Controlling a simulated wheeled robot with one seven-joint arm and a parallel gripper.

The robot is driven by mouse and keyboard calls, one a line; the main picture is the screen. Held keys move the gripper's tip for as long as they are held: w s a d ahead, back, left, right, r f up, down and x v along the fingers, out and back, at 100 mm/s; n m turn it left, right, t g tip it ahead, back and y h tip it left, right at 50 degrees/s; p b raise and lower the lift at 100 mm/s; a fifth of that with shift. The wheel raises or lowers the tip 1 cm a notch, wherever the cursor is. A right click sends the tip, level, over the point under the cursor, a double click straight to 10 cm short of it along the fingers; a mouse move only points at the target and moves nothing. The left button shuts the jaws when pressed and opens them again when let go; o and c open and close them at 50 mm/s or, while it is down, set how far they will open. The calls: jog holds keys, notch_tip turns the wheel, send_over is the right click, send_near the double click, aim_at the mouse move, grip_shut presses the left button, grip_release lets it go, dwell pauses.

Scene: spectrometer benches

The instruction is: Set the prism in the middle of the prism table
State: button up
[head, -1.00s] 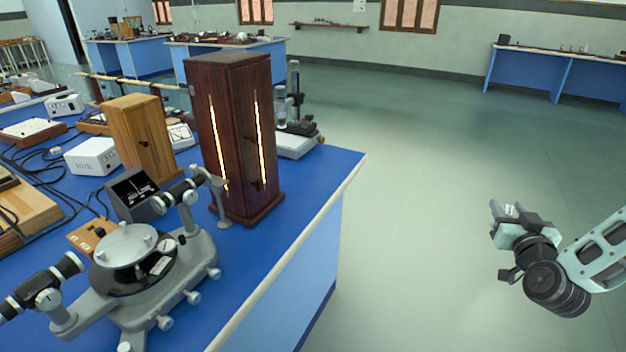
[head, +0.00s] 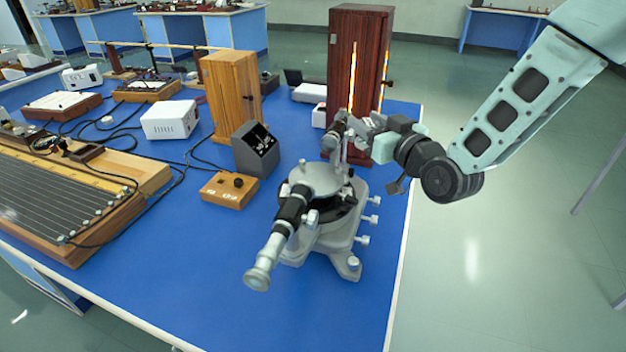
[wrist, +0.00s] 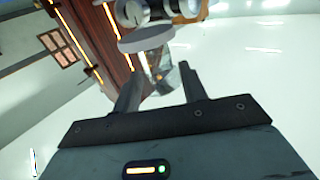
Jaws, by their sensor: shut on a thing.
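The spectrometer's prism table is a round pale grey disc (head: 317,178) on top of the grey instrument in the head view, and its top looks bare. My gripper (head: 358,132) is behind it and to its right, close to the spectrometer's far tube. In the wrist view my gripper (wrist: 160,84) is shut on a clear glassy piece, the prism (wrist: 161,72), between its two fingers. A grey disc, likely the prism table (wrist: 146,40), shows just beyond the prism; whether they touch I cannot tell. In the head view I cannot make out the prism.
The near telescope (head: 278,240) points toward the front of the blue bench. A tall dark red lamp housing (head: 345,60) with a glowing slit stands close behind my gripper. A wooden box (head: 232,90) and a small dark meter (head: 255,148) stand to the left.

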jog(key=s+a+r+n+g+y, duration=0.3)
jog(key=s+a+r+y, duration=0.15)
jog(key=a, duration=0.65)
jog(key=shift+h, duration=0.35)
jog(key=f, duration=0.8)
jog(key=shift+s+d+f, duration=0.15)
jog(key=shift+s+f, duration=0.15)
jog(key=shift+s, duration=0.1)
jog(key=shift+f, duration=0.15)
jog(key=o, duration=1)
